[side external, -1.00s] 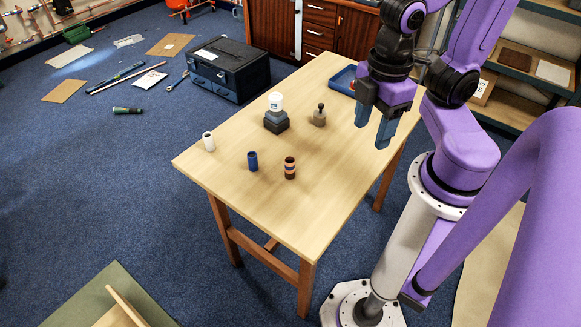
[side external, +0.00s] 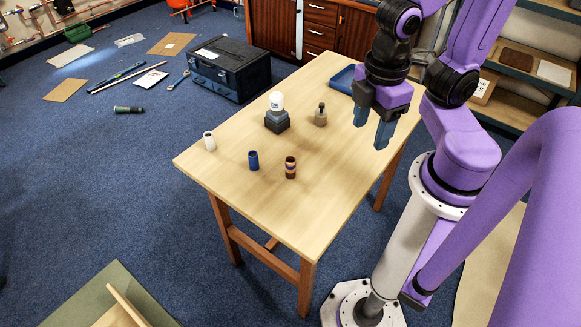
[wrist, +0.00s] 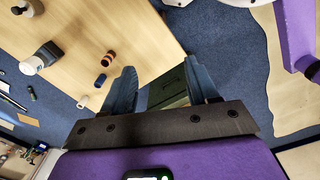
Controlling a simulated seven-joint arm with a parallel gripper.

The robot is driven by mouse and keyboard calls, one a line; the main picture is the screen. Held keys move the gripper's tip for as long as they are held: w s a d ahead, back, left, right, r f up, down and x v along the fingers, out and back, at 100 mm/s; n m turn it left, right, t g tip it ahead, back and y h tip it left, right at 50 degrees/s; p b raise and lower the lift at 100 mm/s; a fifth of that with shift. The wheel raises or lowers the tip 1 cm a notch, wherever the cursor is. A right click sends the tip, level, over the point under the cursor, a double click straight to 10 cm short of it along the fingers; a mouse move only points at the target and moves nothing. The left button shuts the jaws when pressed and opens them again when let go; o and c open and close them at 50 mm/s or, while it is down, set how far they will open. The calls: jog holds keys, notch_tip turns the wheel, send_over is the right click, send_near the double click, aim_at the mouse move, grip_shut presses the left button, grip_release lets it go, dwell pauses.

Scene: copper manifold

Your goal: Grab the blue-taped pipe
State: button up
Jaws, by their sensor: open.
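A short blue pipe (side external: 253,160), which looks wrapped in blue, stands upright on the wooden table (side external: 270,215) near its front-left part. It also shows in the wrist view (wrist: 100,80), left of my fingers. A copper pipe with dark bands (side external: 290,167) stands just right of it, and a white pipe (side external: 209,141) stands to its left near the table edge. My gripper (side external: 372,128) is open and empty, above the right side of the table and well apart from the pipes. Its two fingers show spread in the wrist view (wrist: 160,78).
A dark stepped block with a white-topped item (side external: 276,120) and a small brown block with a dark knob (side external: 320,116) stand behind the pipes. A blue tray (side external: 342,80) is at the back. The table's front right is clear. A toolbox (side external: 228,72) sits on the floor.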

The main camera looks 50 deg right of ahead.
jog(key=w+d+f+n+t+h, duration=0.3)
jog(key=w+f+h, duration=0.4)
jog(key=h, duration=0.1)
jog(key=n+t, duration=0.9)
jog(key=n, duration=0.1)
send_over(292, 161)
jog(key=s+a, duration=0.2)
jog(key=s, duration=0.3)
notch_tip(292, 161, down, 8)
jog(key=f+n+y, duration=0.1)
jog(key=f+n, duration=0.1)
jog(key=f+n+y, duration=0.1)
jog(key=f+n, duration=0.2)
jog(key=f, duration=0.1)
jog(key=shift+s+a+f+n+t+y, duration=0.2)
jog(key=shift+s+a+n+t+y, duration=0.1)
jog(key=shift+s+n+y, duration=0.1)
jog(key=shift+w+d+f, duration=0.25)
jog(key=shift+w+f, duration=0.05)
jog(key=shift+x, duration=3.35)
jog(key=shift+r, duration=0.1)
jog(key=c, duration=1)
